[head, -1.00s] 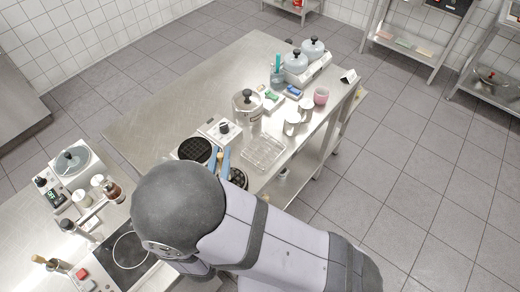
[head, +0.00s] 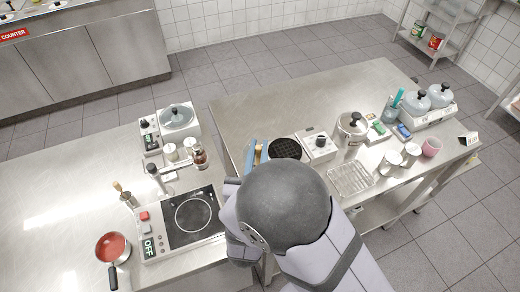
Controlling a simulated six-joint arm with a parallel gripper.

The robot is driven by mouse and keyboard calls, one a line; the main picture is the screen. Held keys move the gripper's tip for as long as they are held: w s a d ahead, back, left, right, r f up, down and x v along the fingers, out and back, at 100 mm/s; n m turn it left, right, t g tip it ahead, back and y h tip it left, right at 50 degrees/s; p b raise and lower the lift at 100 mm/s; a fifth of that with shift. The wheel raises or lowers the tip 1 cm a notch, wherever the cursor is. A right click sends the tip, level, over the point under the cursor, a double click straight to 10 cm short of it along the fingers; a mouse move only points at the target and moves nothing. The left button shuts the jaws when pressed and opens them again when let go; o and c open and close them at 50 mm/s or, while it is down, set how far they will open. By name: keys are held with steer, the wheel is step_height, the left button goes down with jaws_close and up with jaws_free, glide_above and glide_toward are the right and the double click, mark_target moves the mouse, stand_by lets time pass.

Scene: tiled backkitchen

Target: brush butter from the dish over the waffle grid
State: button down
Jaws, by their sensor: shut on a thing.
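The waffle grid (head: 285,148) is a dark round plate near the left end of the right-hand steel table. The dark round head of my arm covers the space in front of it. My gripper (head: 256,153) shows only as blue finger parts just left of the grid, apart from it in the picture. It is shut on a tan, wooden-looking piece, which seems to be the brush (head: 259,150). The bristles are hidden or too small to tell. I cannot make out the butter dish; my arm may hide it.
A white control box (head: 319,146), a lidded steel pot (head: 351,128) and a wire rack (head: 351,180) stand right of the grid. On the left counter are a hob (head: 192,216), a red pan (head: 112,247) and several bottles. The table's back left is clear.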

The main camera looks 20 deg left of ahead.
steer(key=shift+f+b, duration=1.9)
steer(key=shift+f, duration=0.8)
steer(key=shift+f+b, duration=0.6)
steer(key=shift+f, duration=0.1)
stand_by(0.6)
steer(key=shift+r, duration=0.15)
steer(key=shift+r+p, duration=2.8)
steer(key=shift+r, duration=0.75)
